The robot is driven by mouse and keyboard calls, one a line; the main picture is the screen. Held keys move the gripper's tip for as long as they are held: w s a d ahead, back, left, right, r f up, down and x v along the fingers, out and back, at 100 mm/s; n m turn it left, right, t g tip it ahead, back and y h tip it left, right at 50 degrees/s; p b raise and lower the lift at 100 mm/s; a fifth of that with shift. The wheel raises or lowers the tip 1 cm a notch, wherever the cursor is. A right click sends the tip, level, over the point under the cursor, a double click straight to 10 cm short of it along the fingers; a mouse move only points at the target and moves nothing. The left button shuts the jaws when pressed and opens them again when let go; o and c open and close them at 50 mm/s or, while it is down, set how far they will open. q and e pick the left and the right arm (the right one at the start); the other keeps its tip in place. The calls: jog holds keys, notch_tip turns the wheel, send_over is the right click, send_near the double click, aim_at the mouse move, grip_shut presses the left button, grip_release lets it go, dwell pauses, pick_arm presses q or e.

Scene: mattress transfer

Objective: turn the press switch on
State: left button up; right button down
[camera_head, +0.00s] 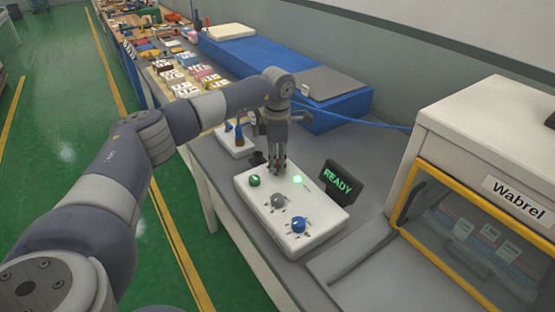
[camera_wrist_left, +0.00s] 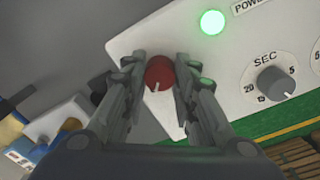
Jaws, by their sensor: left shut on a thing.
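The white control box (camera_head: 262,215) lies on the grey table and also shows in the left wrist view (camera_wrist_left: 150,38). Its lit green lamp (camera_head: 297,180) also shows in the left wrist view (camera_wrist_left: 212,22), beside a partly cut-off "POWE" label. My left gripper (camera_head: 279,170) points down at the box's far end. In the left wrist view its fingers (camera_wrist_left: 160,85) are shut on a red knob (camera_wrist_left: 159,72) with a pale pointer mark. The gripper hides this knob in the head view. My right gripper is in neither view.
A white machine with a yellow-framed window (camera_head: 480,125) stands at the right. A blue bench (camera_head: 340,105) lies behind.

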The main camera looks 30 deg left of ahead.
aim_at(277, 163)
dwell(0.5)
pick_arm(q)
jog(key=o, duration=1.1)
jog(key=r, duration=1.2)
jog(key=shift+s, duration=0.2)
